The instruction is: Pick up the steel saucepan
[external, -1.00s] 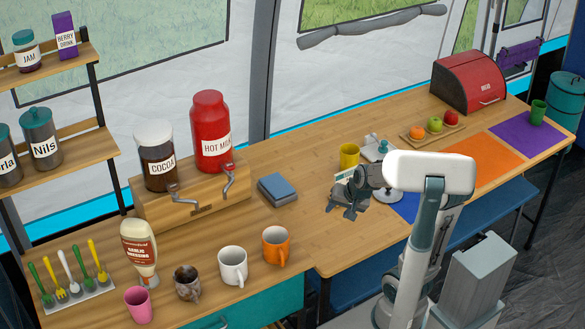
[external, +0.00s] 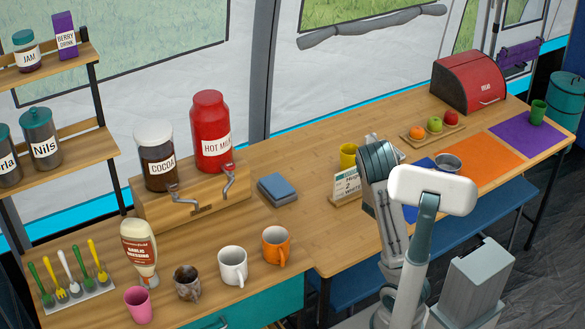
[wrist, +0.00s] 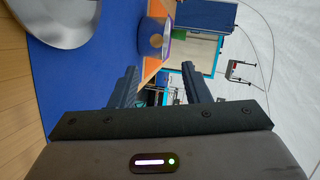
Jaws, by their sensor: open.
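A round steel vessel (external: 447,163), which looks like the saucepan, stands by the border of the blue and orange mats in the external view. I cannot make out its handle. In the wrist view a large, smooth grey metal shape (wrist: 72,18) fills the upper left corner over the blue mat, cut off by the frame; I cannot tell whether it is the same vessel. My gripper (wrist: 159,75) is open, with nothing between its two dark fingers. In the external view my arm hides the gripper.
A yellow cup (external: 347,155) and a small sign (external: 346,187) stand left of my arm. A tray with fruit (external: 434,128) and a red bread box (external: 469,82) stand farther back. Bare tabletop (external: 310,155) lies left of the cup.

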